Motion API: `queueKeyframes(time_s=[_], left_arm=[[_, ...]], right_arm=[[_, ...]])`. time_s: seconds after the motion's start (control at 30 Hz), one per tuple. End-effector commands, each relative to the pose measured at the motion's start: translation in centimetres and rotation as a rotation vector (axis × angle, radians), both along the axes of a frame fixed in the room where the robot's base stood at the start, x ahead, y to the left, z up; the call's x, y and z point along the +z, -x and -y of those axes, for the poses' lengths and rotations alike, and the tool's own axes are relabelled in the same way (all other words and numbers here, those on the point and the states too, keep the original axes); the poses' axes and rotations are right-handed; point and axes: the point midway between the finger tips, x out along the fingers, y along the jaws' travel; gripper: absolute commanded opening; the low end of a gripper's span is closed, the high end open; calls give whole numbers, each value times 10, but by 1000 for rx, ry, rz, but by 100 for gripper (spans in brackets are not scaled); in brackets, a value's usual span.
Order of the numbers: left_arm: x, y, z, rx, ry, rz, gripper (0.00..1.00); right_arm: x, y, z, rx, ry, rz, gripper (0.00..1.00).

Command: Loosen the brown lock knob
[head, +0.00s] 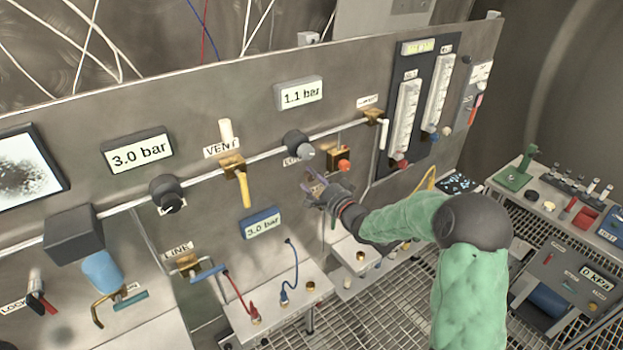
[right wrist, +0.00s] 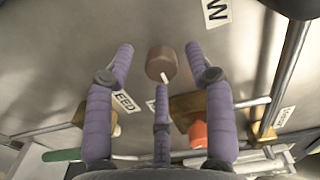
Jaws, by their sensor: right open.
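The brown lock knob (right wrist: 160,66) shows in the right wrist view as a short round knob with a small pale mark at its lower edge. It is between the spread tips of my right gripper's purple-grey fingers (right wrist: 159,54), with a gap on each side. In the head view my right gripper (head: 314,184) is open in front of the panel, below the 1.1 bar display. I cannot make out the brown knob there; the fingers may cover it. My left gripper is not in view.
An orange-red knob (head: 344,165) on a brass block is close to my right gripper; it shows in the right wrist view (right wrist: 198,134). A dark round regulator (head: 297,143) is above the hand. A white shelf (head: 300,292) with cables stands out below left.

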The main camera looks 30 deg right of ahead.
Motion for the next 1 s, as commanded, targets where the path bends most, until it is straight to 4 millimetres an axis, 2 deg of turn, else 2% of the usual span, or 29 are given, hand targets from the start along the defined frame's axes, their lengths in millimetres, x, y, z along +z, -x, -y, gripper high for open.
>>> queueKeyframes(time_s=[0.3,0.5,0.7,1.0], left_arm=[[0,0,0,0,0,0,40],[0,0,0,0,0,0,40],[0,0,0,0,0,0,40],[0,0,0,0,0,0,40]], right_arm=[[0,63,6,-4,0,-1,54],[0,92,8,-3,0,0,54],[0,104,8,-2,-1,-1,54],[0,104,8,-1,-1,-1,54]])
